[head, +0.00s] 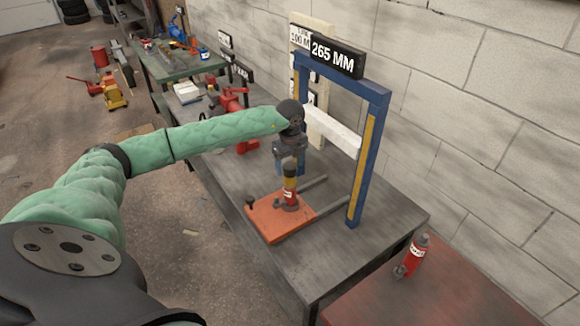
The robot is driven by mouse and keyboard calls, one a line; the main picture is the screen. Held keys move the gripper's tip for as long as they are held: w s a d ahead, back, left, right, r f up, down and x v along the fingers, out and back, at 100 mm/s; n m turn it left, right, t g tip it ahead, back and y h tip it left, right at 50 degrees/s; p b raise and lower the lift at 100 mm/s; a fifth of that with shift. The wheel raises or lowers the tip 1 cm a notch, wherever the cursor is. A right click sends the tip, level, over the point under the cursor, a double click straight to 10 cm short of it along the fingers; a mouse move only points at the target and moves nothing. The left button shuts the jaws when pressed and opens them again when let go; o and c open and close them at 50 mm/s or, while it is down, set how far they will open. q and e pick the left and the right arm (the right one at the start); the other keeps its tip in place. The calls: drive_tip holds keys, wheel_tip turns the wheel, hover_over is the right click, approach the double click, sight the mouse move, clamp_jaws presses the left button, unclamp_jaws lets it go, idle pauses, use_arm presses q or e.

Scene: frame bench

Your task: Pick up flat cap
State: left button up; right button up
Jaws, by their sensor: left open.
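My left gripper (290,164) points down over a small red and yellow bottle jack (289,192) that stands upright on an orange base plate (268,222). Its jaws are open, close above or around the jack's top; I cannot tell if they touch it. A small dark piece (250,202) stands at the left edge of the plate. I cannot tell whether it is the flat cap, and no other piece is clearly a flat cap. The jack's top is partly hidden by the gripper. My right gripper is out of view.
A blue frame (369,160) with a white crossbar (331,128) and a "265 MM" sign (336,57) stands close right of my left gripper. Two grey rods lie by the plate. Another red jack (415,255) stands on the red surface (440,300). The bench front is clear.

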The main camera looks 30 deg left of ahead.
use_arm(q)
drive_tip(key=shift+f, duration=0.2)
drive_tip(key=c, duration=1.1)
drive_tip(key=shift+c, duration=0.2)
drive_tip(key=shift+r, duration=0.15)
